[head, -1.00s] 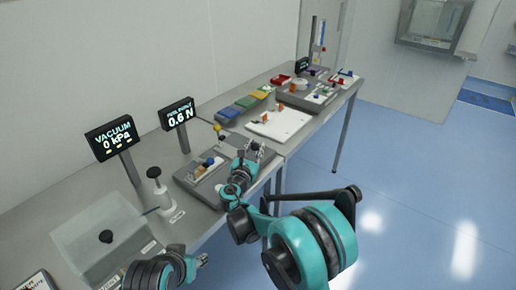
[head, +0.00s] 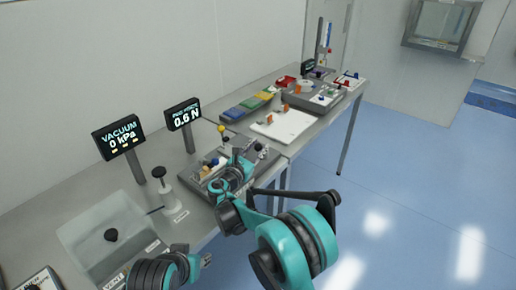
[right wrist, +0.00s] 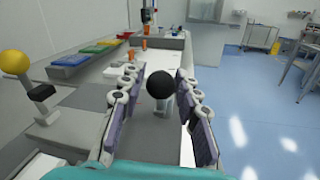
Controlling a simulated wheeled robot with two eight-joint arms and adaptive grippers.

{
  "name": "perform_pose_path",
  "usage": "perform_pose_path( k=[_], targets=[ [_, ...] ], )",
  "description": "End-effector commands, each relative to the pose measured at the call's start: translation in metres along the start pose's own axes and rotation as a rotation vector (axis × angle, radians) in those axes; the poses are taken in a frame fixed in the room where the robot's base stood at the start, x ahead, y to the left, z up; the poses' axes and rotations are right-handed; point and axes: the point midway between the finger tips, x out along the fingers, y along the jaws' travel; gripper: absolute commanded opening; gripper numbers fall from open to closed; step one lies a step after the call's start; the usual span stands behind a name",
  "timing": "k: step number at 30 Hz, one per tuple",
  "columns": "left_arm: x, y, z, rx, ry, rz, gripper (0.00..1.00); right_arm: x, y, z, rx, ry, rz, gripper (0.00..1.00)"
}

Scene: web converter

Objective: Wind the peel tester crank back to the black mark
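The peel tester (head: 190,178) is a grey base on the bench, below the display reading 0.6 N (head: 184,114). My right gripper (head: 252,153) is over its right end and partly hides it. In the right wrist view, my right gripper (right wrist: 157,74) is open, its fingers on either side of a black ball knob (right wrist: 160,84) on a pale post. Contact with the knob is not visible. I cannot make out the black mark. My left gripper (head: 206,260) is low in the head view, its fingers unclear.
A vacuum display (head: 118,136) and a clear-walled box (head: 85,240) stand at the left. A white hand-knob post (head: 163,187) stands between the box and the tester. Coloured trays (head: 248,106) and a white board (head: 284,127) lie beyond. Open floor is at the right.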

Motion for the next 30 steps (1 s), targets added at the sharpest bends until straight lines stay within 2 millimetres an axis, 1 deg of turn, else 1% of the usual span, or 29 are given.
perform_pose_path(
  k=[8,11,14,18,22,26,30],
  targets=[
    [0.000,0.000,0.000,0.000,0.000,0.000,0.40,0.000,0.000,0.000,0.000,0.001,-0.001,0.47],
    [0.000,0.000,0.000,0.000,0.000,0.000,0.40,-0.003,0.000,0.000,0.000,0.001,0.000,0.47],
    [0.000,0.000,0.000,0.000,0.000,0.000,0.40,-0.015,0.001,0.000,0.000,0.001,0.002,0.47],
    [0.000,0.000,0.000,0.000,0.000,0.000,0.40,-0.041,0.001,-0.001,0.000,0.001,0.003,0.47],
    [0.000,0.000,0.000,0.000,0.000,0.000,0.40,-0.061,0.001,-0.001,0.000,0.001,0.002,0.47],
    [0.000,0.000,0.000,0.000,0.000,0.000,0.40,-0.072,0.000,0.000,0.000,0.001,0.000,0.47],
    [0.000,0.000,0.000,0.000,0.000,0.000,0.40,-0.075,0.000,0.000,0.000,0.001,0.000,0.47]
  ],
)
